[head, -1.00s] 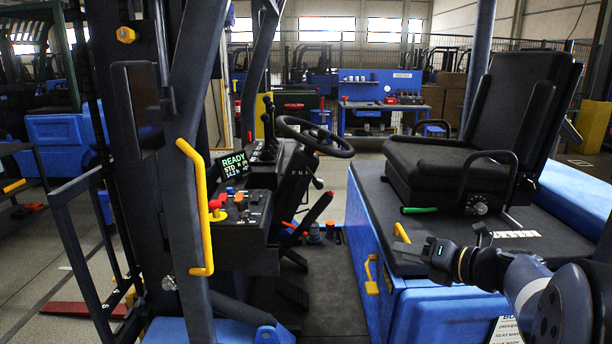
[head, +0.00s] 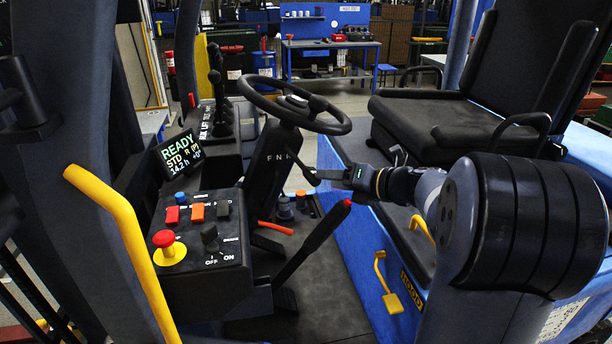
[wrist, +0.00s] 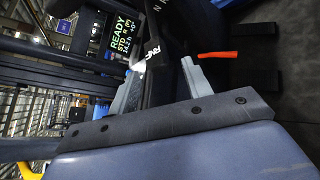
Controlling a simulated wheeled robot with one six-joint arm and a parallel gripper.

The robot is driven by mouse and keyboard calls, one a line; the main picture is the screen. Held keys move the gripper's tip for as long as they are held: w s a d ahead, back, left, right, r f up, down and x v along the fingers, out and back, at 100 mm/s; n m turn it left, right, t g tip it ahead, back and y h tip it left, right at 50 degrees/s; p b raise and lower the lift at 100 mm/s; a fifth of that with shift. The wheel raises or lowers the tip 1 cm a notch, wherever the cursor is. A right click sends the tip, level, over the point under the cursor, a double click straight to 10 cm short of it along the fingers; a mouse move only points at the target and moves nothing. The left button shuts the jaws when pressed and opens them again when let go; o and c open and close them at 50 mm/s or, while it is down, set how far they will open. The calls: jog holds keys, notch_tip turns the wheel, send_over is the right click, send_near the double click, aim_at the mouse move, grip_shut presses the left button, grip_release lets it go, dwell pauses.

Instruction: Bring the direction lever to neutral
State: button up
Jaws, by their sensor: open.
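The direction lever (head: 308,174) is a short black stalk with a knob, on the right of the steering column (head: 272,165), which carries the letters F N R. My gripper (head: 328,174) reaches in from the right, with its fingertips at the knob. In the wrist view my gripper (wrist: 161,68) has its two grey fingers apart. A black part with a small white FNR mark (wrist: 152,48), apparently the lever's knob, shows between them. Whether the fingers touch it I cannot tell. The display (head: 180,156) reads READY, STD, R and a P symbol.
The steering wheel (head: 293,105) is just above my gripper. A black lever with a red tip (head: 320,235) stands below it. The switch console (head: 203,237) with a red stop button (head: 167,246) is at left. The seat (head: 460,125) and blue side panel (head: 352,262) are at right.

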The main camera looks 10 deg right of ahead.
aim_at(307, 177)
jog(key=p+x, duration=0.1)
jog(key=x, duration=0.7)
grip_shut()
dwell(0.4)
